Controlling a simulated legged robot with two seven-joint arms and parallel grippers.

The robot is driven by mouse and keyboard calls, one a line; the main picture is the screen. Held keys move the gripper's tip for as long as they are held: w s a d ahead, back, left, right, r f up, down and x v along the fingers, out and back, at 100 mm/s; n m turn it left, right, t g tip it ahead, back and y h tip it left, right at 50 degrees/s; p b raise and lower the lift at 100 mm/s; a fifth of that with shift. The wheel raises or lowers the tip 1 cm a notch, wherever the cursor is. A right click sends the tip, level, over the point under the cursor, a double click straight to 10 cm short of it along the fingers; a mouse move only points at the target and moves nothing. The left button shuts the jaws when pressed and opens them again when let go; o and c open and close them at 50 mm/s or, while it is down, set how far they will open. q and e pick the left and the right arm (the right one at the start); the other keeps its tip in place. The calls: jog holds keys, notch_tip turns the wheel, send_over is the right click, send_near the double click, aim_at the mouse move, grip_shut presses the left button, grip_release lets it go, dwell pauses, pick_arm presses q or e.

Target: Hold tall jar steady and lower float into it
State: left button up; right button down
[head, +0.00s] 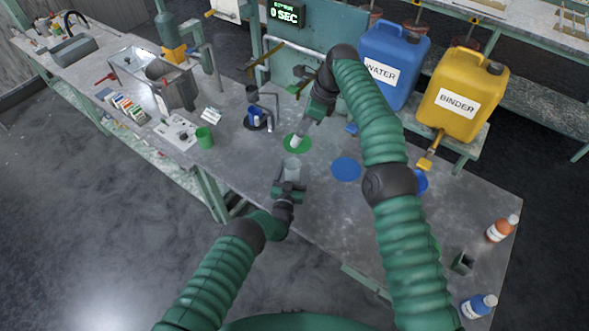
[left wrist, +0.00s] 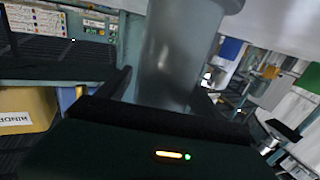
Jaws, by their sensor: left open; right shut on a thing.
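The tall jar (head: 291,167) is a translucent grey cylinder near the front edge of the bench, and it fills the middle of the left wrist view (left wrist: 172,55). My left gripper (head: 288,186) is open at the jar, with a dark finger on each side of it in the left wrist view (left wrist: 165,92). I cannot tell whether the fingers touch the glass. My right gripper (head: 314,112) is shut on a pale, slender thing, seemingly the float (head: 298,138). It is tilted, behind the jar and apart from it, and appears over a green disc (head: 304,148).
A blue disc (head: 346,169) lies right of the jar. A green cup (head: 205,138) and a small blue-based stand (head: 257,117) are to the left. Blue water (head: 381,72) and yellow binder (head: 461,95) containers stand behind. Bottles (head: 479,305) are at the right front.

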pick_arm(q)
jog(key=shift+r, duration=0.1)
pick_arm(e)
jog(key=shift+r, duration=0.1)
pick_arm(q)
jog(key=shift+c, duration=0.9)
pick_arm(e)
jog(key=shift+s, duration=0.1)
pick_arm(q)
jog(key=c, duration=1.4)
jog(key=shift+o, duration=0.2)
pick_arm(e)
notch_tip(320, 180, down, 11)
jog(key=c, duration=1.3)
grip_release()
jog(key=shift+f, duration=0.2)
jog(key=v, duration=1.2)
jog(key=shift+d, duration=0.1)
